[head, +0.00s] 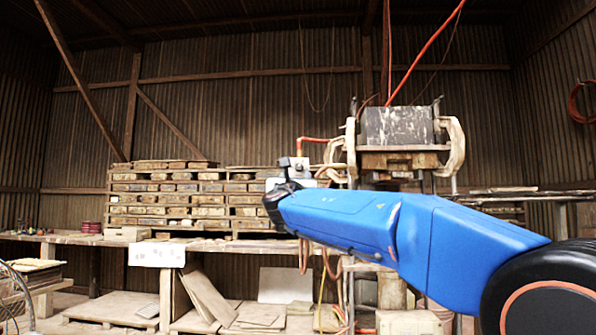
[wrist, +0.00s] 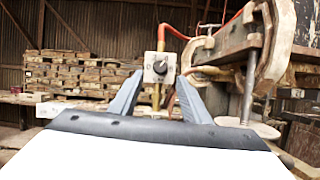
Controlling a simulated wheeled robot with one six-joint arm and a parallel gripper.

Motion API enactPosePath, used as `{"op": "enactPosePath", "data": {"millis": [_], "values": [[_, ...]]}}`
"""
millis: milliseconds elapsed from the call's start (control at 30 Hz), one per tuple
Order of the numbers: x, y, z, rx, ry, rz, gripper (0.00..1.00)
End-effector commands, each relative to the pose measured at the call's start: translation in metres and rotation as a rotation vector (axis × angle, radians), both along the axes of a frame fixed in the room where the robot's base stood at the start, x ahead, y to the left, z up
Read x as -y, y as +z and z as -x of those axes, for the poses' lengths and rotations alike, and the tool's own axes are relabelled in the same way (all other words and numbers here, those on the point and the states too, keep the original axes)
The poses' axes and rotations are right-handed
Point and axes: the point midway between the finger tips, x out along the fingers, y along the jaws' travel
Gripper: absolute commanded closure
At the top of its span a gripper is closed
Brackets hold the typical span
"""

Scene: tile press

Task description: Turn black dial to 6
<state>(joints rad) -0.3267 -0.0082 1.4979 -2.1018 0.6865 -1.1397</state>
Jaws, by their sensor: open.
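The black dial (wrist: 160,67) sits on a pale square plate (wrist: 149,75) with dark marks around it, straight ahead in the wrist view. The marks are too small to read, so the dial's setting cannot be told. My gripper (wrist: 157,83) is open, its two grey fingers on either side of the plate in the picture. The gap between fingers and dial is hard to judge; I see no contact. In the head view my blue arm reaches left towards the dial box (head: 296,163), and its end hides the dial and most of the gripper.
The press (head: 396,127) stands right of the dial, with a curved pale frame and a vertical rod (wrist: 249,90) close to my right finger. Orange hose (wrist: 177,33) runs by the dial box. Stacked wooden boards (head: 180,200) lie on a bench at left.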

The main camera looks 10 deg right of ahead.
Motion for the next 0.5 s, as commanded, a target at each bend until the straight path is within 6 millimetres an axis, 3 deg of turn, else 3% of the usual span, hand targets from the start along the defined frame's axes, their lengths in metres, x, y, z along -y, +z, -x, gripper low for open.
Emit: {"op": "enactPosePath", "data": {"millis": [300, 500], "values": [[0.015, 0.019, -0.047, 0.0, -0.001, 0.0, 0.57], [0.019, 0.026, -0.061, 0.0, 0.0, -0.002, 0.57]]}}
